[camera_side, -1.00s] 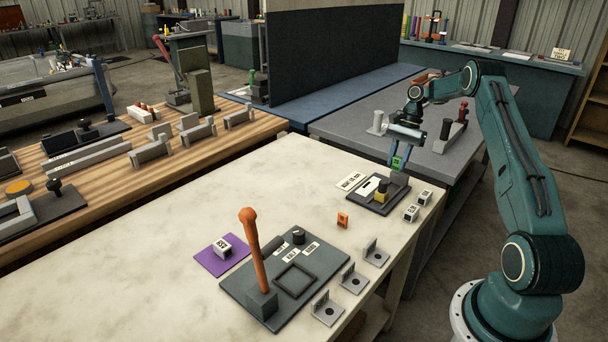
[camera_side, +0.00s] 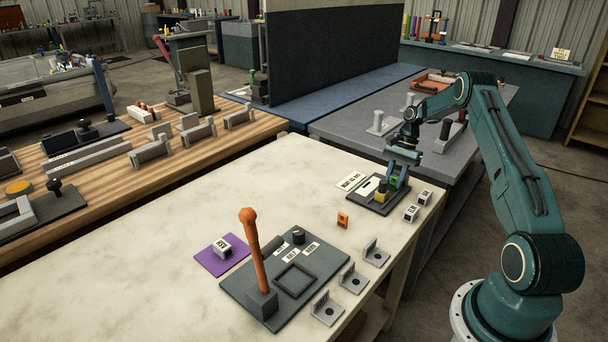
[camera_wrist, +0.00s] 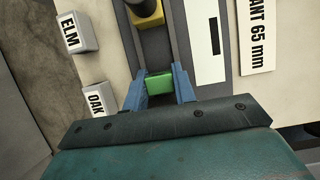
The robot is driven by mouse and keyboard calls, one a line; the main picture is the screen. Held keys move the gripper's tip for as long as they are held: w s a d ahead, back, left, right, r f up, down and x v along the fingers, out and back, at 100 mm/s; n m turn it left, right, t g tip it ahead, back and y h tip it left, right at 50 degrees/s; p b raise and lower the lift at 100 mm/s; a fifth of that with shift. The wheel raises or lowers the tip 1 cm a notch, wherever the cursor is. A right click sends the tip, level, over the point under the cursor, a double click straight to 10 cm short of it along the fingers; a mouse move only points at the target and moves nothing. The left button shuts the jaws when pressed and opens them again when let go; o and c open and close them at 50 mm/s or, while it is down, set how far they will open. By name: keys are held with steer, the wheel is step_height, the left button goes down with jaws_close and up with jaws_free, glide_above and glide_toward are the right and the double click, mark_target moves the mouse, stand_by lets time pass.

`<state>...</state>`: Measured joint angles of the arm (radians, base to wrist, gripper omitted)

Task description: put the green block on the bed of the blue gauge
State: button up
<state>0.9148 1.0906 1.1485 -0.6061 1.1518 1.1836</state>
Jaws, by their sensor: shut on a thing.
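The green block (camera_wrist: 159,86) is between the blue fingers of my gripper (camera_wrist: 160,92) in the wrist view. My gripper (camera_side: 396,178) is shut on it, low over the gauge's far right end in the side view, where the green block (camera_side: 393,181) shows small. The gauge (camera_side: 377,209) has a dark base, a white strip and a yellow slide (camera_wrist: 146,12) with a black knob. I see no clear blue on the gauge itself. The yellow slide lies ahead of the block, apart from it, along a dark channel. Whether the block touches the bed, I cannot tell.
The ELM block (camera_wrist: 78,33) and OAK block (camera_wrist: 98,100) stand beside the gauge. A "WANT 65 mm" card (camera_wrist: 257,35) lies on its other side. An orange piece (camera_side: 342,219), grey brackets (camera_side: 376,254) and a panel with an orange lever (camera_side: 254,250) stand nearer.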

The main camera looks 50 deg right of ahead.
mark_target(395, 176)
steer(key=shift+f, duration=0.1)
steer(key=o, duration=0.9)
steer(key=shift+o, duration=0.2)
steer(key=shift+v, duration=2.8)
